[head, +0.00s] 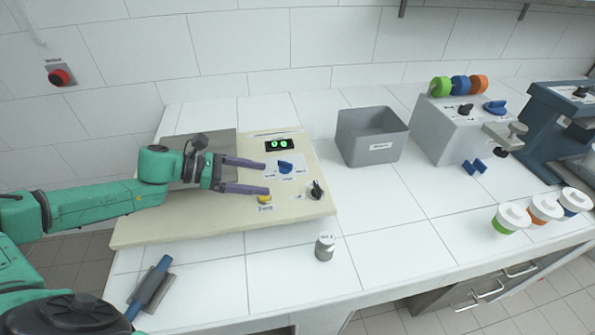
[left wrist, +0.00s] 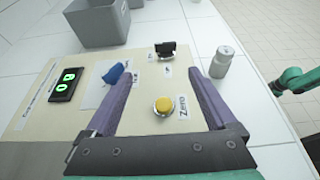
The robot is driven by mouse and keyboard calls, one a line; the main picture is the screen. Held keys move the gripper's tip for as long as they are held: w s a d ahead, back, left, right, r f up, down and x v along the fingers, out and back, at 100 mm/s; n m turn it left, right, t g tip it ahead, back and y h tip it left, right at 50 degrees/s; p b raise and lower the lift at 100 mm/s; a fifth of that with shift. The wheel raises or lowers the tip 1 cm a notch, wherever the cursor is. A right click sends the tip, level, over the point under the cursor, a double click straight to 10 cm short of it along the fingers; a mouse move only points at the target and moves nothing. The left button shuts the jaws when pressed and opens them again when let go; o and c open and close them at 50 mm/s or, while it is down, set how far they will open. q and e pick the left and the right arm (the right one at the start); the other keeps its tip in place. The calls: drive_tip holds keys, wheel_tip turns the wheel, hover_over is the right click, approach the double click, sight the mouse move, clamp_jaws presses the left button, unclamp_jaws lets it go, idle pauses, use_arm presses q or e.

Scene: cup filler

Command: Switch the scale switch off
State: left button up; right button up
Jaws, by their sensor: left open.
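The scale (head: 215,220) is a beige board with a lit display (head: 279,144) showing green digits. A black switch (head: 316,190) sits at its right edge; in the left wrist view the black switch (left wrist: 165,49) stands beyond the fingertips between small labels. A blue knob (head: 286,168) and a yellow button (head: 264,199) labelled Zero are also on the board. My left gripper (head: 266,178) is open and empty over the board, left of the black switch and apart from it. In the left wrist view the yellow button (left wrist: 163,105) shows between the fingers. My right gripper is not seen.
A small metal weight (head: 325,246) stands right of the board near the front edge. A grey bin (head: 371,137) is behind it. A blue-handled tool (head: 150,287) lies front left. A grey dispenser (head: 452,130) and lidded cups (head: 511,218) stand to the right. The middle counter is clear.

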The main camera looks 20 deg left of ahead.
use_arm(q)
drive_tip(key=p, duration=0.3)
approach(316, 187)
drive_tip(key=shift+d+r, duration=0.5)
drive_tip(key=shift+d, duration=0.25)
drive_tip(key=w+d+f+p, duration=0.1)
drive_tip(key=w+d+f, duration=0.1)
drive_tip(key=w+d+f+p, duration=0.1)
drive_tip(key=w+d+f, duration=0.1)
drive_tip(key=shift+w+d, duration=0.2)
drive_tip(key=shift+d, duration=0.15)
drive_tip(key=shift+d+f, duration=0.15)
drive_tip(key=shift+d, duration=0.35)
drive_tip(key=shift+a, duration=0.15)
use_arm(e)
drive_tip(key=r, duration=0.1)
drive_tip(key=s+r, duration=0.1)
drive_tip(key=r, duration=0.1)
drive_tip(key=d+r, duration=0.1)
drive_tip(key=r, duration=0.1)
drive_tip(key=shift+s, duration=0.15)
use_arm(q)
drive_tip(key=shift+w+f, duration=0.1)
drive_tip(key=c, duration=1.4)
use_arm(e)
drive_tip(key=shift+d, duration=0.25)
